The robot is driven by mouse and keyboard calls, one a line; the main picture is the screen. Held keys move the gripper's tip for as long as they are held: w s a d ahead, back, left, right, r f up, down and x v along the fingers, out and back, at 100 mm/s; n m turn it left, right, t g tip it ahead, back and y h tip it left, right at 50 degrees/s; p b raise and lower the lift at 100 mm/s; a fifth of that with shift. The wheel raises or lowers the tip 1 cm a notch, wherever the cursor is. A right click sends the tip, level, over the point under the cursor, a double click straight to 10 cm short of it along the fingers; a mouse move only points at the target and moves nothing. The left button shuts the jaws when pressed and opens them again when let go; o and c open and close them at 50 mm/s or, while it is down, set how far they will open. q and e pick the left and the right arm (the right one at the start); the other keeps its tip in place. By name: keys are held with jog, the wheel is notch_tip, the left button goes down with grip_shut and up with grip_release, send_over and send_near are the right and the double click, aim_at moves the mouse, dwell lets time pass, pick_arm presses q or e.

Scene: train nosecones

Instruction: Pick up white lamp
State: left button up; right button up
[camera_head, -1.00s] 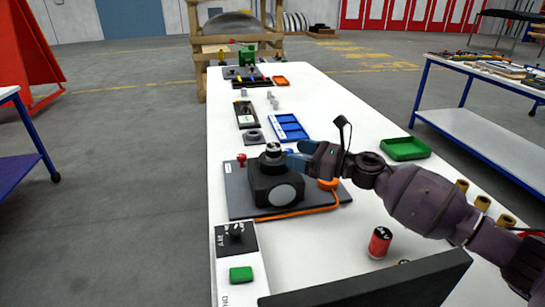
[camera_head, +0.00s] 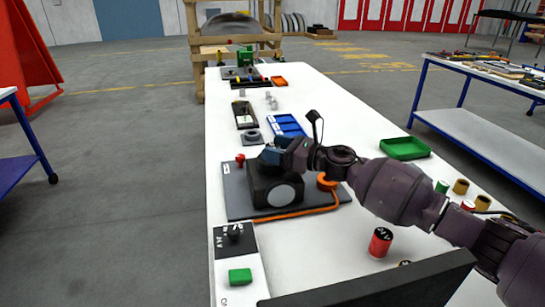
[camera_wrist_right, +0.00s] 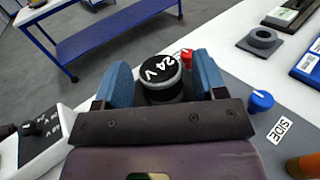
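In the head view the right gripper (camera_head: 273,153) is over the top of the box and hides the lamp. My left gripper is not in view.
The box stands on a dark board (camera_head: 238,202) with a red knob (camera_head: 240,158) and an orange cable (camera_head: 300,212). A red cylinder (camera_head: 380,243), a green tray (camera_head: 404,148) and a blue tray (camera_head: 288,125) are on the white table.

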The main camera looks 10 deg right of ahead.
aim_at(277, 146)
jog(key=c, duration=0.8)
jog(key=shift+r, duration=0.55)
jog(key=shift+c, duration=0.2)
notch_tip(277, 146, up, 8)
jog(key=shift+f+p, duration=0.2)
jog(key=shift+p, duration=0.9)
notch_tip(277, 146, up, 11)
jog(key=p, duration=0.2)
jog(key=shift+r, duration=0.15)
